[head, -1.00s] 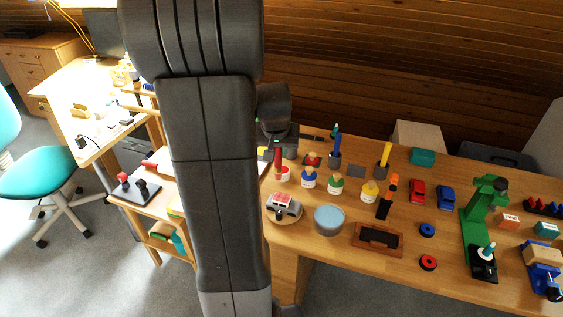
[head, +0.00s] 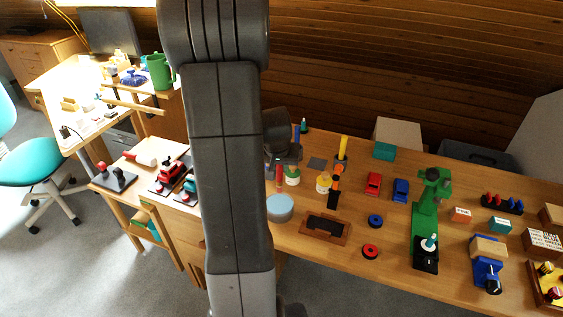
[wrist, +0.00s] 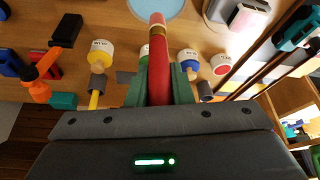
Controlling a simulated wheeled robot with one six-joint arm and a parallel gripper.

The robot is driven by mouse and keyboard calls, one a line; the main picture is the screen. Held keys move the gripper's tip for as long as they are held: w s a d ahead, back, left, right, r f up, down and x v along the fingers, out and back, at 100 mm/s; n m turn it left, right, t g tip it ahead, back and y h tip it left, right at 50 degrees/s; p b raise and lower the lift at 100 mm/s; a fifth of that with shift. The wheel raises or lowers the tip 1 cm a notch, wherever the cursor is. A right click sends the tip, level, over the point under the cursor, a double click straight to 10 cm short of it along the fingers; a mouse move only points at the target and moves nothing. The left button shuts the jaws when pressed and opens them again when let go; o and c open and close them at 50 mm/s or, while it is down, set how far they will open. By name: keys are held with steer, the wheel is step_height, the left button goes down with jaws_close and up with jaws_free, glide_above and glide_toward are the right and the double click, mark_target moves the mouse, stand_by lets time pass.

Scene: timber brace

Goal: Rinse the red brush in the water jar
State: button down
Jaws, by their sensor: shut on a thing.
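My gripper (wrist: 158,88) is shut on the red brush (wrist: 158,62), which points away from the wrist, with a pale band near its tip. In the head view my gripper (head: 283,160) is dark and holds the brush (head: 279,178) just left of the green paint pot. The water jar (head: 280,208) is a round, light blue-topped vessel on the bench, nearer the front edge than the brush. It also shows, cut off, at the top of the wrist view (wrist: 155,7), beyond the brush tip. I cannot tell the tip's height above the bench.
Paint pots stand close by: green (head: 293,177), yellow (head: 324,184), blue (wrist: 188,60) and red (wrist: 221,64). A wooden tray with a black block (head: 325,226) lies right of the jar. A green stand (head: 428,215) rises further right. My arm hides part of the bench.

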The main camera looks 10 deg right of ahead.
mark_target(279, 183)
steer(key=shift+f+b, duration=2.1)
steer(key=shift+f, duration=0.9)
steer(key=shift+a+f+b, duration=0.1)
steer(key=shift+f+b, duration=0.45)
steer(key=shift+b, duration=0.15)
steer(key=shift+r+p, duration=2.4)
steer(key=shift+r, duration=1.2)
steer(key=shift+f, duration=0.1)
